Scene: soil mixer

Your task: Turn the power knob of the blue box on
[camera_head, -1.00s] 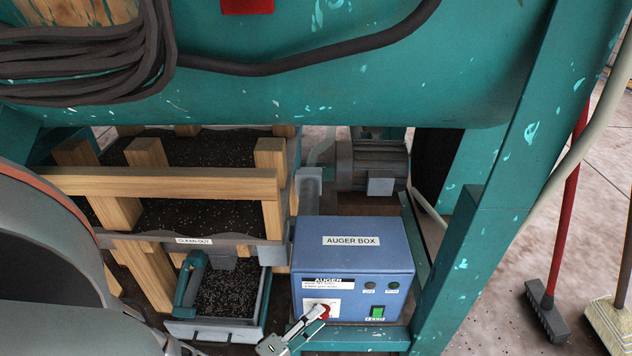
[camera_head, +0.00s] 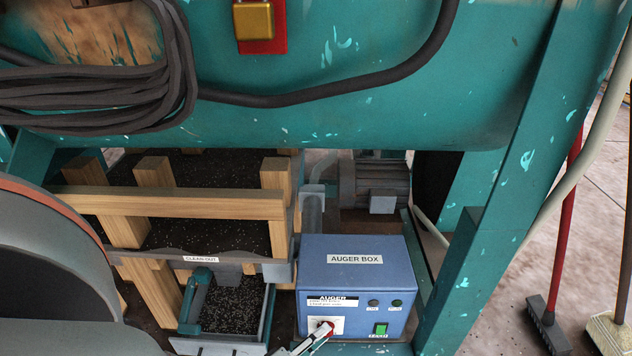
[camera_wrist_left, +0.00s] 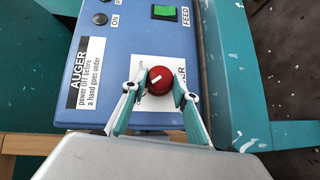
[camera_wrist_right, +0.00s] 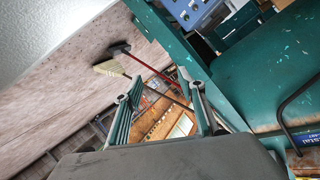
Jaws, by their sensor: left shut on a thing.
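The blue auger box (camera_head: 355,258) stands under the teal machine, in the lower middle of the head view. Its front carries a red knob (camera_wrist_left: 159,80) with a white mark, on a white plate beside the AUGER warning label. My left gripper (camera_head: 321,334) reaches the box front from below. In the left wrist view its fingers (camera_wrist_left: 160,84) are closed around the knob, one on each side, and hide part of the plate's lettering. My right gripper (camera_wrist_right: 161,92) is open and empty, away from the box.
A brush (camera_head: 548,325) stands farther right.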

